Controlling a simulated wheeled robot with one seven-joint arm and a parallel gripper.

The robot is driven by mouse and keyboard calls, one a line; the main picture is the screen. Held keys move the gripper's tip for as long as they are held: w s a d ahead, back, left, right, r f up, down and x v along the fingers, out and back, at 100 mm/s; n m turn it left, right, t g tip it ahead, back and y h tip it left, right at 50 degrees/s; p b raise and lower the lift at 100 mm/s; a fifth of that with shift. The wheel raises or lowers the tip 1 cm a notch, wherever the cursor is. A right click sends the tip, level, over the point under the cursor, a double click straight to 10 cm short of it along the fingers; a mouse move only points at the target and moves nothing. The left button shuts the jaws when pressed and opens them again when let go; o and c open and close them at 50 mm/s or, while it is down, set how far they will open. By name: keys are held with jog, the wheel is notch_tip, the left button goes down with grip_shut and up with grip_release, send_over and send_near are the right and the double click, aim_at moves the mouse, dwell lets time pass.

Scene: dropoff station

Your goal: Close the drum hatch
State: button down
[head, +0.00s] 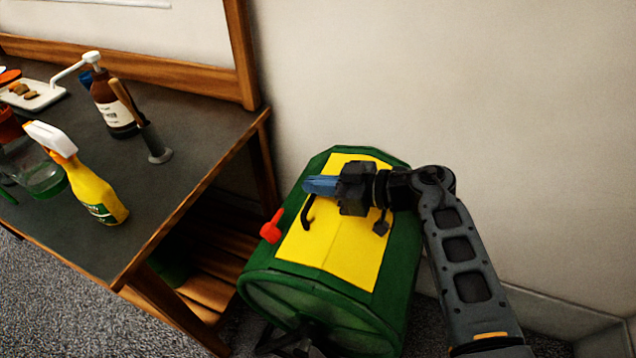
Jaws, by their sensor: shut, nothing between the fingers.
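The green drum (330,300) lies on its side on a dark stand, right of the table. Its yellow hatch (335,250) lies across the top of the drum and looks flush with it. A black handle (307,212) sits near the hatch's left edge, and a red latch (272,227) sticks out on the drum's left side. My gripper (307,185) is shut and empty, with blue fingers pointing left over the upper part of the hatch. Whether the fingers touch the hatch is unclear. The gripper and wrist hide part of the hatch's upper right.
A dark-topped wooden table (190,180) stands at the left. It holds a yellow spray bottle (92,190), a brown pump bottle (112,105), a grey holder (155,145) and a white tray (35,97). A plain wall (420,80) rises close behind the drum.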

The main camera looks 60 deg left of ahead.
jog(key=r+p, duration=0.4)
jog(key=p, duration=0.1)
jog(key=shift+s+a+r, duration=0.2)
jog(key=shift+a+r, duration=0.15)
jog(key=shift+r, duration=0.05)
jog(key=w+d+r, duration=0.3)
jog(key=d+r, duration=0.1)
jog(key=r, duration=0.3)
jog(key=shift+d+r, duration=0.2)
jog(key=shift+d, duration=0.15)
